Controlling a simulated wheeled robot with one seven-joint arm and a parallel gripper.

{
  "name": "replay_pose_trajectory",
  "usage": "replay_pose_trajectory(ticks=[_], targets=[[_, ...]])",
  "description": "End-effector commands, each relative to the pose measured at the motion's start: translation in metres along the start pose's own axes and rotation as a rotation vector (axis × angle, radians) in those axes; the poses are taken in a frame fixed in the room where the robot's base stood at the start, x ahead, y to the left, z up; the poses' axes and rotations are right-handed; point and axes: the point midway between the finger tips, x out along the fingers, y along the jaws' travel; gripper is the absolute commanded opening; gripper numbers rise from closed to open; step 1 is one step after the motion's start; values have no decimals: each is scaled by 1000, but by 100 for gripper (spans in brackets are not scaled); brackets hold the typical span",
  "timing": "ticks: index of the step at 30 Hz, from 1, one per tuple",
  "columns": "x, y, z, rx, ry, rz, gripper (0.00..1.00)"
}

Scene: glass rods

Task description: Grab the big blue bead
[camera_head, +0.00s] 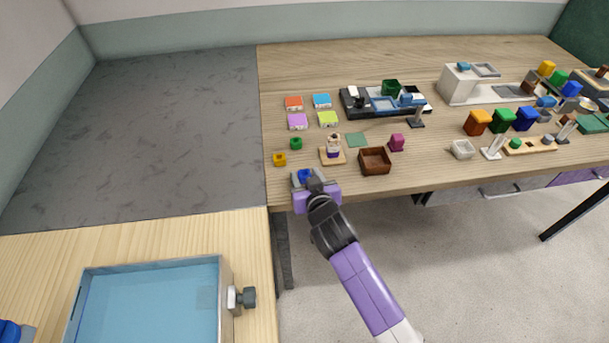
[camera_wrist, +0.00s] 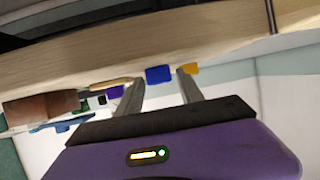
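The big blue bead (camera_head: 305,175) sits near the front left edge of the right-hand table. It also shows in the wrist view (camera_wrist: 158,75), as a blue block straight ahead between my fingertips. My gripper (camera_head: 307,180) is at the table's front edge, right at the bead. In the wrist view my gripper (camera_wrist: 160,77) has its two fingers apart, with a small gap on each side of the bead. I cannot tell how far the bead lies between the fingers. My purple gripper body partly hides the bead's near side in the head view.
A yellow bead (camera_head: 280,159) and a green bead (camera_head: 296,143) lie left of and behind the blue one. A wooden stand (camera_head: 325,160) with stacked beads and a brown box (camera_head: 375,150) stand to the right. A blue tray (camera_head: 150,258) is on the nearer table.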

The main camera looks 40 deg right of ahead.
Motion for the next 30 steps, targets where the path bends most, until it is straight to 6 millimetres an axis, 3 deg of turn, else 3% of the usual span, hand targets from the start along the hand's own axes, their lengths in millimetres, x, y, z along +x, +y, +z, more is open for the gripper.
replay_pose_trajectory(ticks=[1, 6, 20, 26, 30], targets=[[0, 0, 0, 0, 0, 0, 33], [0, 0, 0, 0, 0, 0, 0], [-4, -1, -10, 2, 3, -1, 0], [-16, 0, -42, 2, 6, -1, 0], [-32, -1, -80, 2, 9, -2, 0]])
